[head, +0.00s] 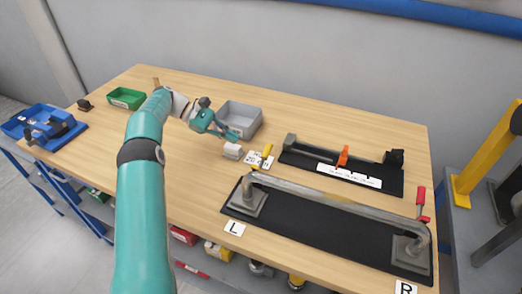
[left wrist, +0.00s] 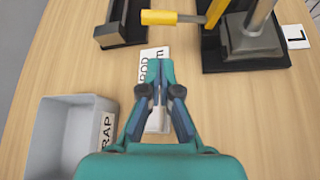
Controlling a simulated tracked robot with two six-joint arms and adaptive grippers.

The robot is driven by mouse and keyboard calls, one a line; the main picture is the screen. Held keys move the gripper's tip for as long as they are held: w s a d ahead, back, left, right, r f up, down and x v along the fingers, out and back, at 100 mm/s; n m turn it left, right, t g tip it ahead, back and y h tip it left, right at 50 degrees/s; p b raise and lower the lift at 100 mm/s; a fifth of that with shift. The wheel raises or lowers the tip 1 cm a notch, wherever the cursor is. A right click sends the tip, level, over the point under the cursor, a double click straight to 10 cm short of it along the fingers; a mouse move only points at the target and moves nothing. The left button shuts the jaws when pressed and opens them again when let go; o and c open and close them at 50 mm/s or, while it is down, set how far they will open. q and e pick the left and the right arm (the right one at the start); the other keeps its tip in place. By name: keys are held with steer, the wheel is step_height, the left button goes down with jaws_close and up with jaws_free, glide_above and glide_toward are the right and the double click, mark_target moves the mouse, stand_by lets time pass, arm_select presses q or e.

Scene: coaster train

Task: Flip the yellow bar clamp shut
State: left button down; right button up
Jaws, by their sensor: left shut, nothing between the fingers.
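The yellow bar clamp (head: 267,151) is at the left end of the black plates. In the left wrist view its yellow handle (left wrist: 160,17) lies out sideways at the top, with a thin rod leading to a yellow upright (left wrist: 212,12) by the grey foot of the bar. My left gripper (head: 237,135) is shut and empty, in front of the grey bin and short of the clamp. Its closed fingertips (left wrist: 160,66) point toward the handle in the left wrist view, with a gap between. My right gripper is in neither view.
A grey bin (head: 256,132) stands beside my left gripper. A white block (head: 233,151) and label cards lie near the clamp. A long grey bar (head: 335,201) spans the front black plate. An orange clamp (head: 343,156) stands behind it. Bare table lies behind the rear plate.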

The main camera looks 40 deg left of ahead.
mark_target(262, 158)
arm_select(q)
steer(key=shift+f, duration=0.1)
steer(key=p+x, duration=0.1)
steer(key=x, duration=0.7)
steer(key=shift+d, duration=0.25)
steer(key=shift+p+x, duration=0.35)
steer(key=shift+x, duration=0.45)
